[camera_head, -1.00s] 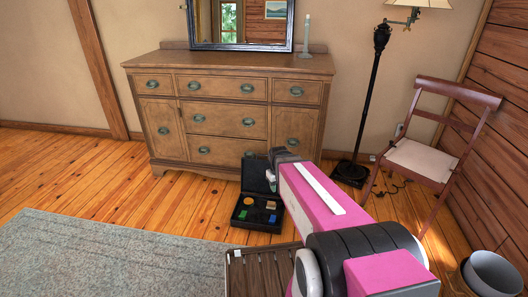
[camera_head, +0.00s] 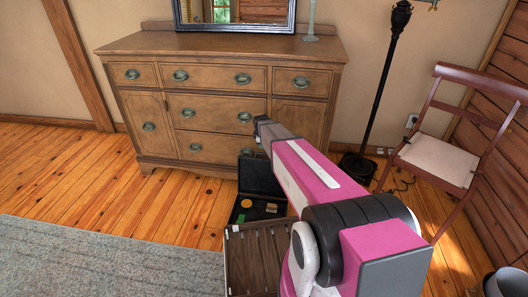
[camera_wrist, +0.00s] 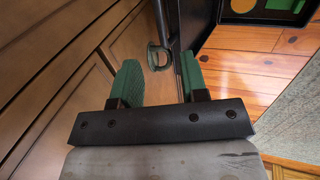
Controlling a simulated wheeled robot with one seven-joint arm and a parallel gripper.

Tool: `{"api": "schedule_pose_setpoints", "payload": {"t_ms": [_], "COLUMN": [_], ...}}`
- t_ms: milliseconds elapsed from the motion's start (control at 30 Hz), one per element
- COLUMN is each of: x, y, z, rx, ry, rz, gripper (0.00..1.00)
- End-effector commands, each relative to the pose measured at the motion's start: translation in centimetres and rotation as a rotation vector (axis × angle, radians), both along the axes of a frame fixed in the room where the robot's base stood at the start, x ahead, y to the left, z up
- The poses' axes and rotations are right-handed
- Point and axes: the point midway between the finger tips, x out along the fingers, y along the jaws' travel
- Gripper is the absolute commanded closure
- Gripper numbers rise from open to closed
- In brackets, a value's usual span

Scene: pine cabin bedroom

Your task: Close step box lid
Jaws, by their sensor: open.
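The black step box (camera_head: 235,213) stands on the floor in front of the dresser with its lid (camera_head: 257,179) raised, on the dresser side. Small coloured pieces lie inside it, and its near part is hidden. In the wrist view the box (camera_wrist: 228,17) is at the top right, and the dark lid (camera_wrist: 196,20) stands nearly edge-on. My gripper (camera_wrist: 158,78) is open and empty, its green fingers close to the dresser front. The lid is beyond the right finger; I cannot tell whether they touch. In the head view my gripper's end (camera_head: 264,130) is above the lid.
The wooden dresser (camera_head: 218,110) is close beside my gripper, and one of its ring pulls (camera_wrist: 158,56) shows between the fingers. A floor lamp (camera_head: 378,90) and a chair (camera_head: 440,160) stand at right. A grey rug (camera_head: 110,262) lies at left, with clear floor beyond.

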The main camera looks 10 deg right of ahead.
Motion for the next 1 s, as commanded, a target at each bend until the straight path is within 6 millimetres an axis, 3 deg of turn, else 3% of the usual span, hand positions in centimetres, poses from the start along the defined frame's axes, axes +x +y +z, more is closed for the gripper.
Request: {"api": "schedule_pose_setpoints", "payload": {"t_ms": [600,967,1000], "x": [3.0,3.1,3.1], "y": [-1.0,-1.1,-1.1], "z": [-8.8,-9.4,-9.4], "rx": [0.0,0.001,0.001], "ry": [0.001,0.0,0.001], "rz": [-0.003,-0.003,-0.003], "gripper": [0.6,0.6,0.73]}}
